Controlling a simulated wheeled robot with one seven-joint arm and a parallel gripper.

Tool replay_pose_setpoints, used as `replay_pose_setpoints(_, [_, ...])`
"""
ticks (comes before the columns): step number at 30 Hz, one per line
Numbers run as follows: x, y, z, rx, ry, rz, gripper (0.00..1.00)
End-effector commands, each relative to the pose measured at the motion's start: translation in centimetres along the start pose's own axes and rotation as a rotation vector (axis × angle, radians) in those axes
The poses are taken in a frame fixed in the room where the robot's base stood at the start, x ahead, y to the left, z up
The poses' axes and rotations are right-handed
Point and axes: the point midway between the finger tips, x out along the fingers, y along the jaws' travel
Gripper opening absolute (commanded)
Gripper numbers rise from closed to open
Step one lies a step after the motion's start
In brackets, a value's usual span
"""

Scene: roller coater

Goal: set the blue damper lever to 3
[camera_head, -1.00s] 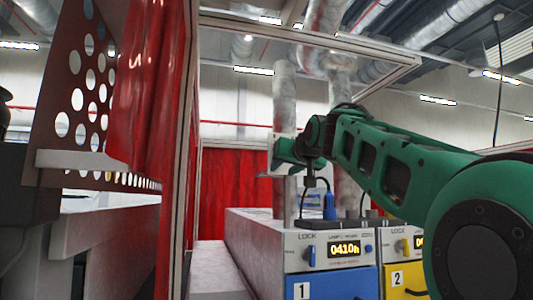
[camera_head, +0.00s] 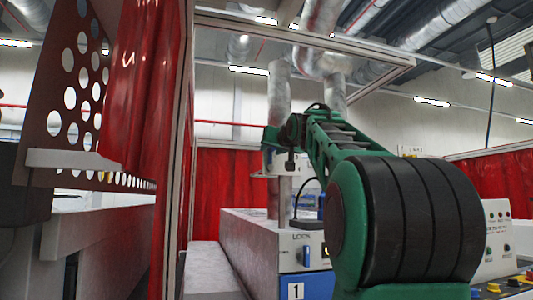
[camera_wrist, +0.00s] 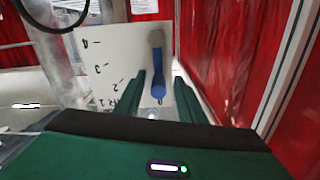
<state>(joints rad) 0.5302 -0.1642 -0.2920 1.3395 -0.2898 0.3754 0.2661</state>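My gripper (camera_wrist: 160,82) is open, one green finger on each side of the blue handle. Whether a finger touches it is unclear. In the head view my gripper (camera_head: 274,142) is beside the vertical duct pipe; the lever is not clear there.
A grey control box (camera_head: 255,235) with a blue front stands below the pipe. My arm hides much of the machines on the right. Red curtains (camera_head: 227,185) hang behind, and a perforated red panel (camera_head: 70,90) stands left. In the wrist view a metal frame post (camera_wrist: 290,65) runs along the right.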

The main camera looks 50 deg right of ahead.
Motion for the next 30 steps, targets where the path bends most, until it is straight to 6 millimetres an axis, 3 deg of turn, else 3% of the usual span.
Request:
replay_pose_setpoints(11, [0.6,0.0,0.0,0.0,0.0,0.0,0.36])
replay_pose_setpoints(16, [0.6,0.0,0.0,0.0,0.0,0.0,0.0])
replay_pose_setpoints(30, [0.6,-1.2,0.3,0.023,-0.005,-0.018,0.0])
